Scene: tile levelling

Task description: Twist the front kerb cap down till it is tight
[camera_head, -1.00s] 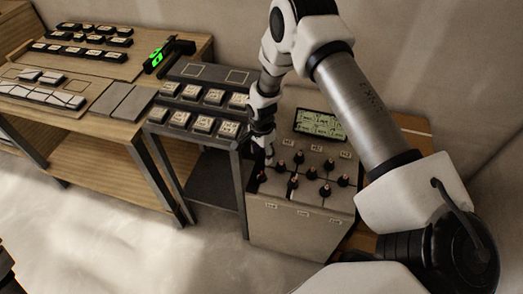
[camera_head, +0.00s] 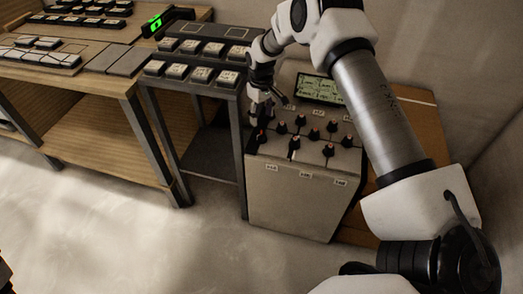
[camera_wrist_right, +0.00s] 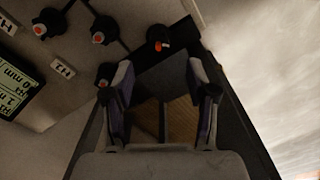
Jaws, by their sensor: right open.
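The kerb caps are black knobs with red tips on a beige cabinet (camera_head: 300,196). The front-row caps include a left one (camera_head: 262,138), a middle one (camera_head: 295,149) and a right one (camera_head: 328,150). My right gripper (camera_head: 263,114) is open above the cabinet's left side, near the left front cap. In the wrist view its fingers (camera_wrist_right: 162,95) are spread with no cap between them. One cap (camera_wrist_right: 159,38) shows beyond the fingers, and another (camera_wrist_right: 105,73) is beside the left finger. Contact cannot be told. A dark part at the lower left edge may be my left gripper.
A lit display (camera_head: 318,89) stands behind the caps. A dark rack of labelled blocks (camera_head: 197,82) adjoins the cabinet's left side. A wooden bench (camera_head: 120,128) with tiles and a green-lit device (camera_head: 157,23) stands further left. The floor in front is clear.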

